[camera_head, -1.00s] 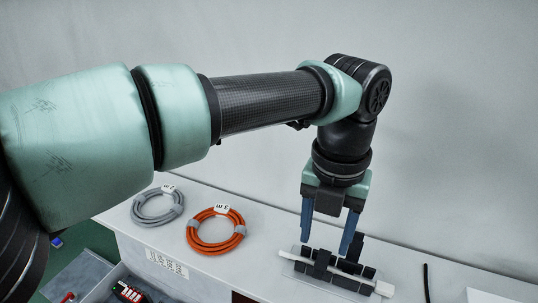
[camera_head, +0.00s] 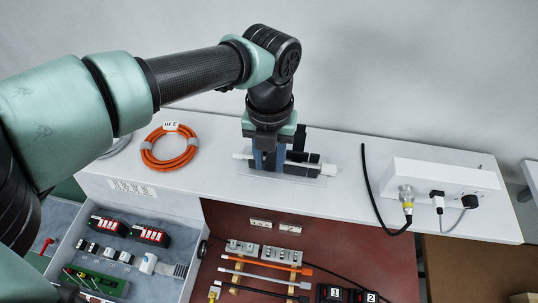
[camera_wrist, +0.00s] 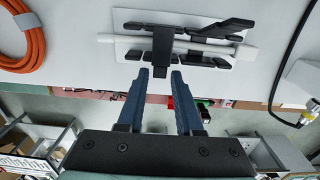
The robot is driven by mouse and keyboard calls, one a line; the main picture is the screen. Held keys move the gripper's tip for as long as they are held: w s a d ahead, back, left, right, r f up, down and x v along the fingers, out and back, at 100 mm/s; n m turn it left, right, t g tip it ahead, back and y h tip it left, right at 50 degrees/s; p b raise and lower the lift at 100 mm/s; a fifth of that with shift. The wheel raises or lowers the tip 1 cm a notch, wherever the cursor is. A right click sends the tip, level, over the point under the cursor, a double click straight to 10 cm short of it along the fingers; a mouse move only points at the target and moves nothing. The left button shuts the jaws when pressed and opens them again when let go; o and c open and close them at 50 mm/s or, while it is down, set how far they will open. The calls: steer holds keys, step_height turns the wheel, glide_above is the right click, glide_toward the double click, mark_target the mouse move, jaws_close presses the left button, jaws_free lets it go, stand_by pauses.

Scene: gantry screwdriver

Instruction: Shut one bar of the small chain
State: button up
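The small chain (camera_head: 301,164) is a row of black links along a white rod (camera_head: 328,169), on a clear plate (camera_head: 316,181) near the counter's back. In the wrist view, black bars (camera_wrist: 221,27) stick out along the chain, and one broad black piece (camera_wrist: 162,45) crosses over the rod (camera_wrist: 200,48). My gripper (camera_head: 269,166) is at the chain's left half, pointing down. Its blue fingers are part-way apart; in the wrist view my gripper (camera_wrist: 161,73) has its tips at either side of the crossing piece's near end. Contact is unclear.
An orange cable coil (camera_head: 170,148) lies left of the chain. A white power strip (camera_head: 440,182) with plugs and a black cable (camera_head: 372,195) are to the right. Below the counter are a grey bin (camera_head: 188,212) of parts and a red-brown board (camera_head: 345,238) with tools.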

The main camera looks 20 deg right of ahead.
jaws_close()
steer(key=f+t+b, duration=0.1)
steer(key=b, duration=0.2)
steer(key=shift+s+a+f+h+b, duration=0.1)
steer(key=shift+a+h+b, duration=0.05)
steer(key=shift+h+b, duration=0.2)
steer(key=b, duration=0.2)
steer(key=t+h+b, duration=0.1)
steer(key=b, duration=0.2)
steer(key=shift+s+a+f, duration=0.1)
steer(key=shift+s+f, duration=0.15)
steer(key=shift+f, duration=0.1)
steer(key=shift+s, duration=0.1)
steer(key=shift+o, duration=1.2)
jaws_free()
steer(key=shift+o, duration=1.3)
steer(key=shift+r, duration=0.1)
steer(key=shift+w, duration=0.2)
